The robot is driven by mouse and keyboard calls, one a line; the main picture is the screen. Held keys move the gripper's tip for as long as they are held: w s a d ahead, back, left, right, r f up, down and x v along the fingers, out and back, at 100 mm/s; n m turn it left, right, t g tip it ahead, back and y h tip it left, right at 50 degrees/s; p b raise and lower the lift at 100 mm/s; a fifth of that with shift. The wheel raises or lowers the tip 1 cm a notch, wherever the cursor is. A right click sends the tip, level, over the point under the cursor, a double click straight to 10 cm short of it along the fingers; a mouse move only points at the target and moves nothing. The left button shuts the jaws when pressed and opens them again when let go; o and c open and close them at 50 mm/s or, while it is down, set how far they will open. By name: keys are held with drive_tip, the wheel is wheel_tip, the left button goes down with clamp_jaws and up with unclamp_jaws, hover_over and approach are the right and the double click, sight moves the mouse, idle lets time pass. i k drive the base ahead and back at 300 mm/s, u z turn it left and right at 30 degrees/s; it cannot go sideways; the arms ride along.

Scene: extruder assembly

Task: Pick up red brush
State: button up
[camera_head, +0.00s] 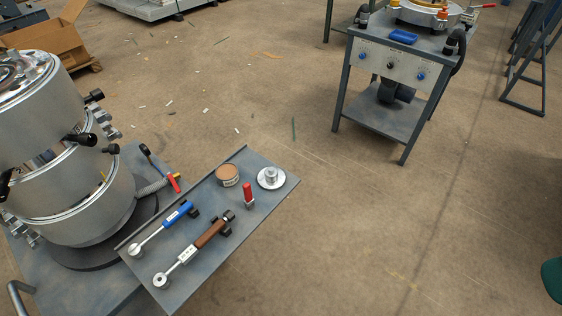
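Two red-handled things show in the head view. One is a short red-handled tool (248,190) on the grey side tray, with a grey lower end. The other is a long tool with a red handle (173,183) and a dark shaft and head, beside the large metal cylinder, left of the tray. I cannot tell for certain which is the red brush; bristles are too small to make out. My gripper is not in view.
The tray (190,291) also holds a blue-handled tool (174,216), a brown-handled wrench (212,234), a round tin (227,174) and a metal flanged disc (271,177). The metal cylinder (70,150) stands left. A metal cart (385,121) stands at back right. Floor between is mostly clear.

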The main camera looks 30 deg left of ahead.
sight(249, 201)
drive_tip(key=i, duration=0.9)
drive_tip(key=u, duration=2.2)
